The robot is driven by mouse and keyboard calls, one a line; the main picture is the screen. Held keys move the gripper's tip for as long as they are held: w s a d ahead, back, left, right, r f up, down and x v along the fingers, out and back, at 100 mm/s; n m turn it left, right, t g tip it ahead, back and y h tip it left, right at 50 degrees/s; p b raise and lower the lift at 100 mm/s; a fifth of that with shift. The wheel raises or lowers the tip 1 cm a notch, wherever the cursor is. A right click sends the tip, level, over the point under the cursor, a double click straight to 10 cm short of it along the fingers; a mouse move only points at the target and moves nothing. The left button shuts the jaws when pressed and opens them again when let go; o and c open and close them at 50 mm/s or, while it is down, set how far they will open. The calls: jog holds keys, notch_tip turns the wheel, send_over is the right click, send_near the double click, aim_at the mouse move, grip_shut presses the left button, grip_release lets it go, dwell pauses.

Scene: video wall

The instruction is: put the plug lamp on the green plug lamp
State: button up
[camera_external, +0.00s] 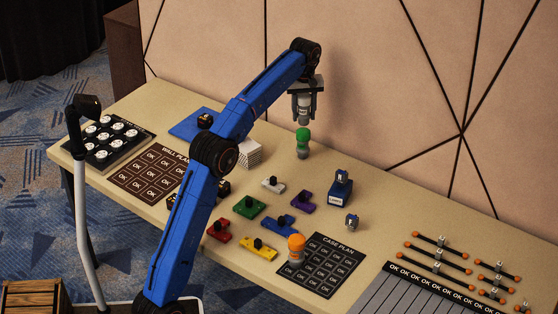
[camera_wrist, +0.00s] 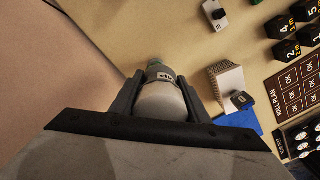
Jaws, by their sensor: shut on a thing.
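My gripper (camera_external: 303,112) is shut on a pale grey-white plug lamp (camera_external: 302,101), held upright in the air. The held plug lamp fills the space between my fingers in the wrist view (camera_wrist: 160,102), with a small dark-lettered label on it. The green plug lamp (camera_external: 303,137) stands upright on the table, with a green top and a grey base, near the wall. The held lamp is above it, with a gap between them in the external view. In the wrist view a bit of green (camera_wrist: 154,62) shows past the held lamp; the rest is hidden.
Coloured blocks with black knobs, such as the green one (camera_external: 250,207), lie in front. A blue block labelled on its side (camera_external: 340,192) stands to the right. A white stack (camera_external: 250,157) is left. The wall is close behind.

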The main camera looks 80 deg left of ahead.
jog(key=shift+a+r, duration=1.35)
jog(key=shift+a, duration=0.25)
send_over(303, 130)
jog(key=shift+d+f, duration=0.1)
jog(key=shift+f, duration=3.8)
jog(key=shift+f, duration=0.1)
jog(key=o, duration=1.1)
notch_tip(303, 130, up, 8)
jog(key=shift+f, duration=0.15)
